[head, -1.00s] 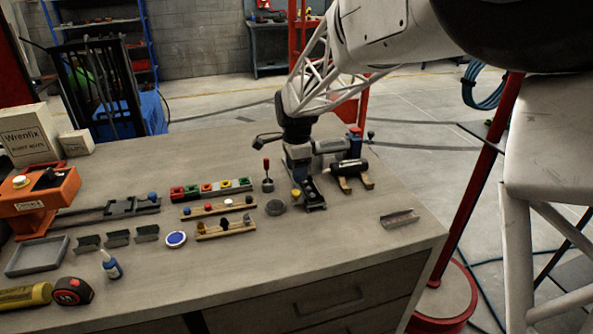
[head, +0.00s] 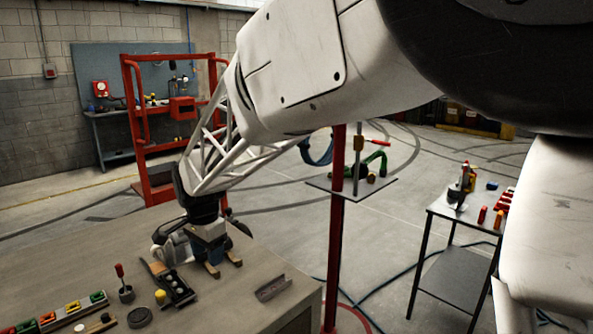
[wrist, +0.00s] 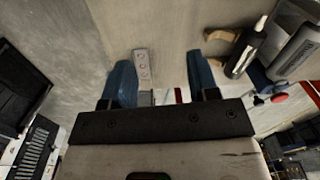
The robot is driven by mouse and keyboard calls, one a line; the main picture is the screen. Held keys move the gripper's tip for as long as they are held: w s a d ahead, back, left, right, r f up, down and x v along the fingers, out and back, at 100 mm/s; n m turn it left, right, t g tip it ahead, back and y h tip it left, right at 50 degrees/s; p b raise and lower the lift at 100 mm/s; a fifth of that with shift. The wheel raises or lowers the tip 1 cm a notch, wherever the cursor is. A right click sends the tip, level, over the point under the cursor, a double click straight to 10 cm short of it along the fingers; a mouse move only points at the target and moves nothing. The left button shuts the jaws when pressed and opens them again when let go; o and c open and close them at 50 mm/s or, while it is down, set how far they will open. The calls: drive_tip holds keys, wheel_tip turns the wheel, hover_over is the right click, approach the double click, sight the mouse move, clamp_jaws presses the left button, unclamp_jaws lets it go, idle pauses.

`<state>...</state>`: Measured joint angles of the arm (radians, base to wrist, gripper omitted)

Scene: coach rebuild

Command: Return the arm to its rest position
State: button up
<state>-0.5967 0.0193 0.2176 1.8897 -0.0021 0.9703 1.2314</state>
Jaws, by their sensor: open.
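My gripper (head: 207,236) hangs over the right part of the workbench (head: 240,268) in the head view. In the wrist view its two blue fingers (wrist: 162,80) are spread wide with nothing held between them. A small grey strip with reddish marks (wrist: 142,64) shows beyond and between the fingers, apart from them. In the head view the gripper partly covers a wooden cradle (head: 236,258). The cradle's black cylinder shows in the wrist view (wrist: 246,48), to the right of the fingers.
A black holder with a yellow knob (head: 175,286), a red-handled tool (head: 121,283) and a row of coloured blocks (head: 70,314) stand to the gripper's left. A metal channel (head: 273,288) lies near the bench's right edge. A red post (head: 336,230) and a small side table (head: 455,285) stand beyond.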

drive_tip(key=s+d+r+n+t, duration=0.1)
drive_tip(key=s+d+r+n, duration=0.3)
drive_tip(key=d, duration=0.9)
drive_tip(key=s+d+r+m, duration=0.1)
drive_tip(key=s+d+r, duration=0.1)
drive_tip(key=s+d, duration=0.75)
drive_tip(key=s+d+f+n, duration=0.1)
drive_tip(key=s+d+n, duration=0.1)
drive_tip(key=s+d, duration=0.5)
drive_tip(key=s+d+f+n+t, duration=0.1)
drive_tip(key=s+d+f+n, duration=0.1)
drive_tip(key=s+d, duration=0.5)
drive_tip(key=d, duration=0.3)
drive_tip(key=shift+s+f+h, duration=0.25)
drive_tip(key=shift+s+h, duration=0.05)
drive_tip(key=shift+s, duration=0.05)
